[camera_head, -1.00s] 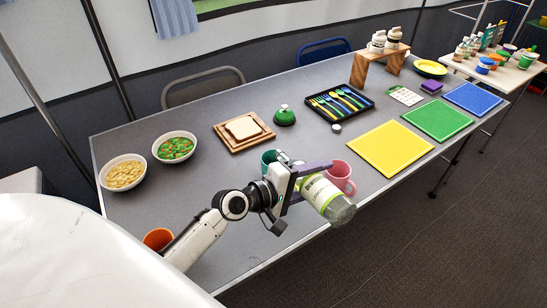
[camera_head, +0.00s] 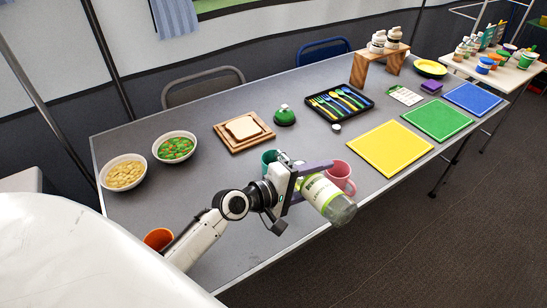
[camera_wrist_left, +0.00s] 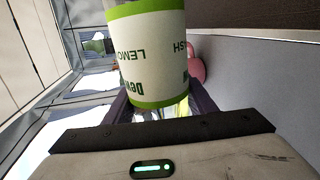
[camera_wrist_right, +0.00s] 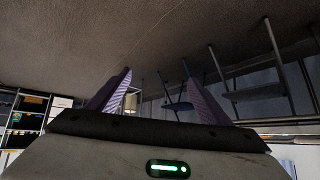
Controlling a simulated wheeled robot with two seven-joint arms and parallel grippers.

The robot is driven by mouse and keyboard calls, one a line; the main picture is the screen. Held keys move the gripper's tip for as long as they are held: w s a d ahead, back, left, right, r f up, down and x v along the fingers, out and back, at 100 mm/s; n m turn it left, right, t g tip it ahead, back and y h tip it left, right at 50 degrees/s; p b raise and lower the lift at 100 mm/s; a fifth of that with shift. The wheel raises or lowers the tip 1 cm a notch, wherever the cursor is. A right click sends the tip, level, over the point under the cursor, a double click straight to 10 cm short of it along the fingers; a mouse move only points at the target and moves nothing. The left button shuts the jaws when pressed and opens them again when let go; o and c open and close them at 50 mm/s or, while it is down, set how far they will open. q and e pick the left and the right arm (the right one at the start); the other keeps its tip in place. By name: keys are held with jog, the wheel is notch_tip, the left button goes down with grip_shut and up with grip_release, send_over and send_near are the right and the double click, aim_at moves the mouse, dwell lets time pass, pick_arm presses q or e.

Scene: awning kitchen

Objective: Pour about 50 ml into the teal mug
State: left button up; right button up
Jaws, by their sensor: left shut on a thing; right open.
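The teal mug (camera_head: 268,157) stands on the grey table, partly hidden behind my left gripper (camera_head: 308,182). That gripper is shut on a clear bottle (camera_head: 341,210) with a white and green label. The bottle is tilted, its clear end pointing down and to the right in the head view, near the table's front edge. In the left wrist view the bottle's label (camera_wrist_left: 150,50) fills the space between the fingers; the lettering is upside down. The bottle's mouth and any flow are not clear. My right gripper (camera_wrist_right: 160,100) is open and empty in its wrist view.
A pink mug (camera_head: 341,174) stands just behind the bottle. An orange mug (camera_head: 157,238) is near my left forearm. Two bowls (camera_head: 123,173) are at the left, a bread board (camera_head: 234,144) and green dome (camera_head: 285,116) farther back. The yellow mat (camera_head: 391,150) lies right.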

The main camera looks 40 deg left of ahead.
pick_arm(q)
jog(key=shift+r, duration=0.1)
dwell(0.3)
notch_tip(320, 180, down, 5)
jog(key=m+y+b, duration=0.1)
jog(key=m+b, duration=0.1)
jog(key=b, duration=0.3)
jog(key=shift+r, duration=0.15)
jog(key=shift+r+m+t, duration=0.3)
jog(key=shift+m, duration=0.2)
jog(key=shift+r, duration=0.15)
jog(key=shift+d, duration=0.1)
jog(key=shift+s+f+m+y, duration=0.1)
jog(key=shift+f+m+y, duration=0.1)
jog(key=shift+m+y, duration=0.15)
jog(key=shift+r+m+p, duration=0.25)
jog(key=shift+r+p, duration=0.15)
jog(key=shift+r, duration=0.2)
jog(key=shift+f, duration=0.1)
